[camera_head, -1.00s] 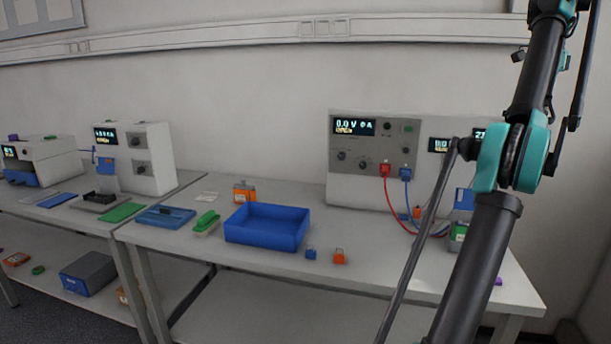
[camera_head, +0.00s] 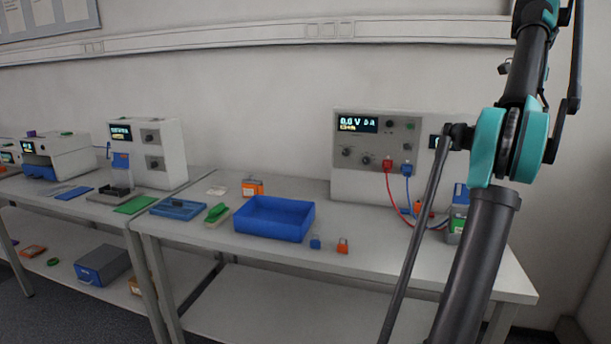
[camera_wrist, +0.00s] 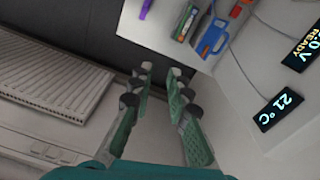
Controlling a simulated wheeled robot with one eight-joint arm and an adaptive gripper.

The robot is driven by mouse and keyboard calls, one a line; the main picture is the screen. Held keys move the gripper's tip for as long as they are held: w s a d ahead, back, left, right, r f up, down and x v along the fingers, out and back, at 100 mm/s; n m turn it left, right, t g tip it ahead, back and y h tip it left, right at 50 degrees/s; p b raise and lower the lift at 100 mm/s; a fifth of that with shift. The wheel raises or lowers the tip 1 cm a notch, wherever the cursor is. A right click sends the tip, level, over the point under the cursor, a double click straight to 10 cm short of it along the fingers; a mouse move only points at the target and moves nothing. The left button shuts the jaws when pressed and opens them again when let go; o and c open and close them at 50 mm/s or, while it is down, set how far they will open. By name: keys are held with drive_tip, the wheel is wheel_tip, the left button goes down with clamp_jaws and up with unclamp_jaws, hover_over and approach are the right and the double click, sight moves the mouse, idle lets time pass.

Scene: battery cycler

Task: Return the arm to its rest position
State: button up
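My arm (camera_head: 478,245) stands raised along the right side of the head view, in front of the right bench and the wall. Its upper end leaves the top of the picture. In the wrist view my gripper (camera_wrist: 160,71) has its two green-padded fingers apart, with dark floor showing between them and nothing held. The gripper hangs clear of the bench. A bench corner with a blue clip-like object (camera_wrist: 213,38) lies beyond the fingertips to the upper right.
The cycler (camera_head: 375,160) with red and blue leads stands at the back of the right bench (camera_head: 385,258). A blue tray (camera_head: 273,219) sits left of it, with small blue and orange blocks before it. A radiator (camera_wrist: 55,80) shows at the wrist view's left.

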drive_tip(key=w+a+f+n+t, duration=0.15)
drive_tip(key=a+f+n, duration=0.35)
drive_tip(key=a+f, duration=0.6)
drive_tip(key=w+a+f+n+t, duration=0.1)
drive_tip(key=w+a+f+n, duration=0.25)
drive_tip(key=a+f, duration=0.7)
drive_tip(key=s+a+f+n, duration=0.2)
drive_tip(key=s+a+f, duration=0.1)
drive_tip(key=a+f, duration=0.1)
drive_tip(key=s+a+f+n, duration=0.2)
drive_tip(key=s+a+f, duration=0.2)
drive_tip(key=f, duration=0.2)
drive_tip(key=s+a+f+n+t, duration=0.1)
drive_tip(key=s+a+f+n, duration=0.1)
drive_tip(key=a+f, duration=0.3)
drive_tip(key=shift+s+f, duration=0.1)
drive_tip(key=shift+s, duration=0.6)
drive_tip(key=s+a+f+n+t, duration=0.1)
drive_tip(key=s+a+f+n, duration=0.3)
drive_tip(key=s+f, duration=0.8)
drive_tip(key=s+a, duration=0.2)
drive_tip(key=shift+a+f+n, duration=0.15)
drive_tip(key=shift+a+n, duration=0.2)
drive_tip(key=shift+d, duration=0.1)
